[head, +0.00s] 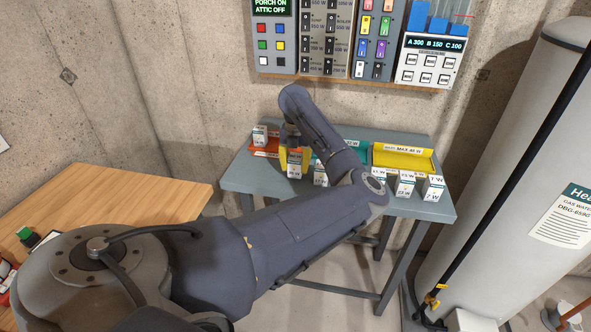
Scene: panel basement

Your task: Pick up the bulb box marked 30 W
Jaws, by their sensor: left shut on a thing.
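My left arm reaches from the lower left across to the grey table (250,182). Its gripper (293,145) points down over the table's left part and is shut on a small white bulb box (294,166) with a coloured label. The marking on this box is too small to read. Other white boxes stand along the front of the table: one (320,174) just right of the gripper, one (405,184) near the right, and one marked 7 W (433,189) at the right corner. Another box (260,135) stands at the back left. My right gripper is not in view.
A red-orange tray (264,151), a teal tray (326,151) and a yellow tray (403,158) line the table's back. Switch panels (318,40) hang on the wall above. A large tank (515,150) stands right; a wooden table (130,205) is left.

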